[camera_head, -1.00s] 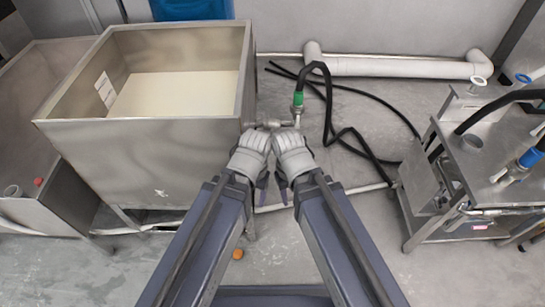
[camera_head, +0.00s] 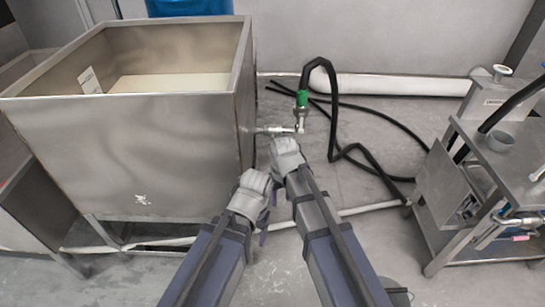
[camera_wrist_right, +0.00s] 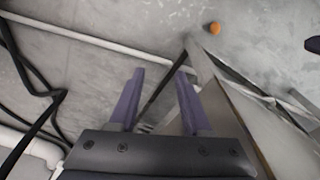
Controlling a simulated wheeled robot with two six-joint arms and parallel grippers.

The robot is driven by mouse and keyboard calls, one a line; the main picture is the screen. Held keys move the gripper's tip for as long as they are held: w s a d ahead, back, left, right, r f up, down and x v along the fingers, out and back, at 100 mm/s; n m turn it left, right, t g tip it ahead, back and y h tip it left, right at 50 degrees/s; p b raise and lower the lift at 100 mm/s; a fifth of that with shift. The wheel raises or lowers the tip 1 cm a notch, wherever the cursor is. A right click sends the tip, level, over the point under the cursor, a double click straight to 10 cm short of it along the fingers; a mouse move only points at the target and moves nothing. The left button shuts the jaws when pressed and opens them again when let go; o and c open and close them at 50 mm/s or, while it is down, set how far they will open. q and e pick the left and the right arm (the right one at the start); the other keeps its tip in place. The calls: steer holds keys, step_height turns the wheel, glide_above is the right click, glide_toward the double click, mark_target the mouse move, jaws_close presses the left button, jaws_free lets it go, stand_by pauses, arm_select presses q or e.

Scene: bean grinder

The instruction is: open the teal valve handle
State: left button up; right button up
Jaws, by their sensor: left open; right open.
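A green piece (camera_head: 302,98), the closest match to the teal valve handle, sits where a black hose meets the metal outlet pipe (camera_head: 278,129) at the right side of the steel tank. My right gripper (camera_head: 276,187) is below the pipe in the head view, apart from the green piece. My left gripper (camera_head: 266,222) is lower and to the left, in front of the tank. In the right wrist view my right gripper (camera_wrist_right: 160,72) is open, with nothing held between its two purple fingers. The valve does not show clearly there.
The steel tank (camera_head: 130,150) fills the left. A steel cart (camera_head: 470,180) stands at the right. Black hoses (camera_head: 350,150) and a white pipe (camera_head: 400,86) lie on the floor between. A small orange object (camera_wrist_right: 214,28) lies on the floor in the right wrist view.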

steer(key=w+f+n+t+y+b, duration=0.1)
steer(key=w+b, duration=0.1)
steer(key=w, duration=1.3)
steer(key=w+a+f+t+y+b, duration=0.1)
steer(key=w+f+t+b, duration=0.1)
steer(key=w, duration=1.3)
steer(key=shift+n, duration=0.4)
steer(key=shift+a, duration=0.1)
steer(key=b+x, duration=0.7)
steer(key=shift+a+f, duration=0.15)
steer(key=shift+f, duration=0.2)
steer(key=shift+r, duration=0.1)
jaws_close()
